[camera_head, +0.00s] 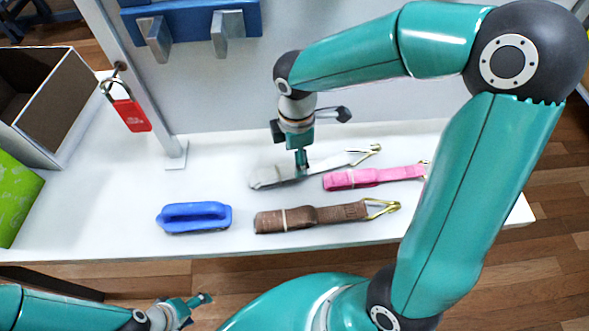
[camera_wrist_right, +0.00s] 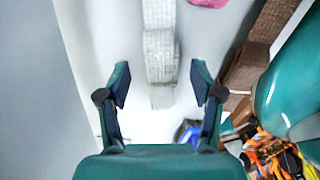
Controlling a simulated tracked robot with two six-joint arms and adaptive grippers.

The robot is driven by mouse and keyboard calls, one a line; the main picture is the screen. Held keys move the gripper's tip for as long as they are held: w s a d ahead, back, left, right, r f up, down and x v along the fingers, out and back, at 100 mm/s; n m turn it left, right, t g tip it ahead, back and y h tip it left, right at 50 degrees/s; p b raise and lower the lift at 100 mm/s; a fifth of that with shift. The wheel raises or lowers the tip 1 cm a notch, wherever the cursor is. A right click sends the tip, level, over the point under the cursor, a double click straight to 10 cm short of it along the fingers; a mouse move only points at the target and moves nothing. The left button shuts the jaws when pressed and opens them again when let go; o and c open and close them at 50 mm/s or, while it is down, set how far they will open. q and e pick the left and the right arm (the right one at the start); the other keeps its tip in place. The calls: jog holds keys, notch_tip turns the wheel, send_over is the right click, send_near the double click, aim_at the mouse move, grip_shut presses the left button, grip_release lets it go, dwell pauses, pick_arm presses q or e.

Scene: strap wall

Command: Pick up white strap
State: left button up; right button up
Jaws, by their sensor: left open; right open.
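The white strap (camera_head: 272,175) lies on the white table, folded, with a metal hook at its right end. In the right wrist view the white strap (camera_wrist_right: 160,50) runs between the two fingers. My right gripper (camera_head: 302,165) points down over the strap and hides part of it; it is open, one finger on each side (camera_wrist_right: 161,82). I cannot tell whether the fingers touch the table. My left gripper (camera_head: 197,302) is open and empty, low at the front, apart from the table.
A pink strap (camera_head: 372,177) lies right of the white one, and a brown strap (camera_head: 318,216) in front. A blue brush-like block (camera_head: 194,216) is at left. A red padlock tag (camera_head: 130,115) hangs from the post. A box (camera_head: 55,110) stands at far left; blue rail hooks (camera_head: 228,30) are above.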

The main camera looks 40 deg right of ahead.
aim_at(318, 164)
notch_tip(318, 164, down, 5)
jog(key=shift+r, duration=0.15)
grip_shut()
dwell(0.4)
